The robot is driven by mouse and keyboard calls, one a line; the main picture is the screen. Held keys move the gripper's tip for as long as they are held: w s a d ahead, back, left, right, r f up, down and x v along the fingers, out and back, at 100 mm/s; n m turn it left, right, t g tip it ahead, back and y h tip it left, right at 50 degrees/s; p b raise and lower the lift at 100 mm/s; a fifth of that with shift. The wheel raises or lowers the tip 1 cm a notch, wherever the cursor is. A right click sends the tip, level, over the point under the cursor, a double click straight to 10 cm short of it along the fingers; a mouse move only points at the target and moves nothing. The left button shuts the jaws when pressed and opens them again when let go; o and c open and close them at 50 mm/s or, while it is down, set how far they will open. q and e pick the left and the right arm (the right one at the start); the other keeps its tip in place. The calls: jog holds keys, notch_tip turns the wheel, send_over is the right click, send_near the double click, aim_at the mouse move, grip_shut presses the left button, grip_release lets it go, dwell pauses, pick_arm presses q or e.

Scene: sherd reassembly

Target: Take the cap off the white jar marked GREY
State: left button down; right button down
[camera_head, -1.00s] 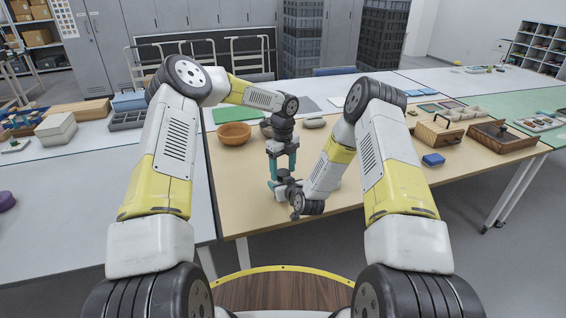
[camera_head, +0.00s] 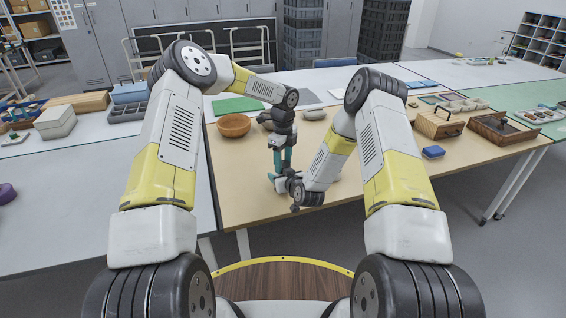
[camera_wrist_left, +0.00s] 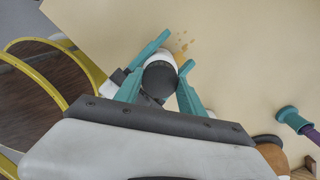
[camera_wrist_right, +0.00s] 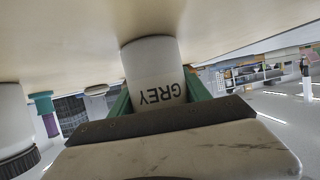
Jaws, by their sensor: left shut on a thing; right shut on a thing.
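The white jar marked GREY (camera_wrist_right: 152,68) shows in the right wrist view, with its lettering upside down. My right gripper (camera_wrist_right: 160,98) is shut around its body, one teal finger on each side. In the left wrist view, the dark round cap (camera_wrist_left: 160,80) sits between the teal fingers of my left gripper (camera_wrist_left: 176,55), with white jar showing behind it. My left gripper is shut on the cap from above. I cannot tell whether the cap is apart from the jar. In the head view, my left gripper (camera_head: 282,160) points down above my right gripper (camera_head: 284,184); jar and cap are mostly hidden.
A wooden bowl (camera_head: 234,125) and a grey stone-like piece (camera_head: 314,114) lie behind the grippers. A blue block (camera_head: 433,152), a wooden box (camera_head: 437,123) and a wooden tray (camera_head: 503,128) are at the right.

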pick_arm(q)
jog(key=c, duration=0.7)
grip_release()
jog(key=shift+r, duration=0.1)
jog(key=shift+r, duration=2.15)
pick_arm(e)
jog(key=shift+c, duration=2.1)
grip_release()
